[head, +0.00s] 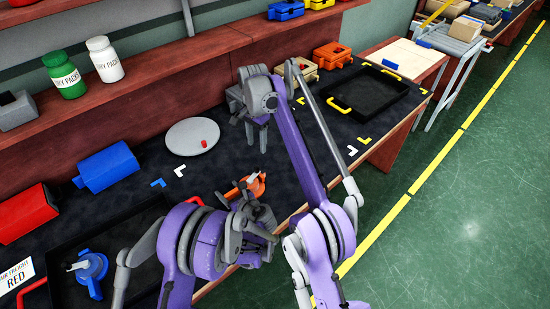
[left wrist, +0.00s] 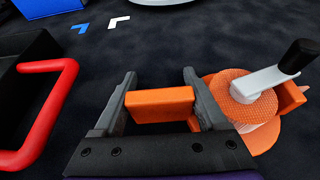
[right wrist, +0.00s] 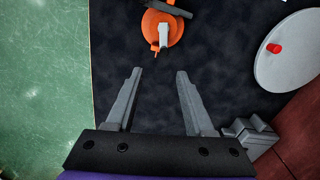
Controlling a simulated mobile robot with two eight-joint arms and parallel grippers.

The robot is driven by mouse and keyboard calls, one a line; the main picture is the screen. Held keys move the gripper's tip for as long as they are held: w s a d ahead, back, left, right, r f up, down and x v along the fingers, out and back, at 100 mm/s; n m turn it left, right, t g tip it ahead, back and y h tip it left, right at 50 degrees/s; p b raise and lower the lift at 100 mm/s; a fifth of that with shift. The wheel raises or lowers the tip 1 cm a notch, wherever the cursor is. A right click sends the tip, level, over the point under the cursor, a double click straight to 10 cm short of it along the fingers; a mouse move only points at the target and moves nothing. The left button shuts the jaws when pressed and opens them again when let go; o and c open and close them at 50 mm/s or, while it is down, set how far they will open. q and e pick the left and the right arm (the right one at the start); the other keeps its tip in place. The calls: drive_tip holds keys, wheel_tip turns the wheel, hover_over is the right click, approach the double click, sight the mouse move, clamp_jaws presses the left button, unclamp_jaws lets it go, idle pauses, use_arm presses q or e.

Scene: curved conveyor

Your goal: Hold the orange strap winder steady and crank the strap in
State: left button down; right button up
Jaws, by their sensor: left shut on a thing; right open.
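The orange strap winder (head: 252,187) lies on the dark bench mat. In the left wrist view its orange handle block (left wrist: 162,103) sits between my left fingers, and its round spool (left wrist: 240,100) with a white crank arm and black knob (left wrist: 298,56) is to the right. My left gripper (left wrist: 158,98) is shut on the winder's block. My right gripper (right wrist: 155,75) is open and empty above the mat. In the right wrist view the winder (right wrist: 160,28) is ahead of it, at the top, apart from the fingers. In the head view my left gripper partly hides the winder.
A grey disc (head: 193,137) with a small red knob lies on the mat. A black tray (head: 372,95) with yellow handles is at the back right. A tray at the lower left holds a blue winder (head: 90,267). Blue (head: 108,166) and red (head: 25,213) boxes stand at left.

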drive_tip(key=s+d+f+m+y, duration=0.1)
drive_tip(key=s+d+m+y, duration=0.3)
drive_tip(key=m, duration=0.7)
drive_tip(key=shift+s+d, duration=0.8)
drive_tip(key=shift+s, duration=0.2)
drive_tip(key=shift+f, duration=0.1)
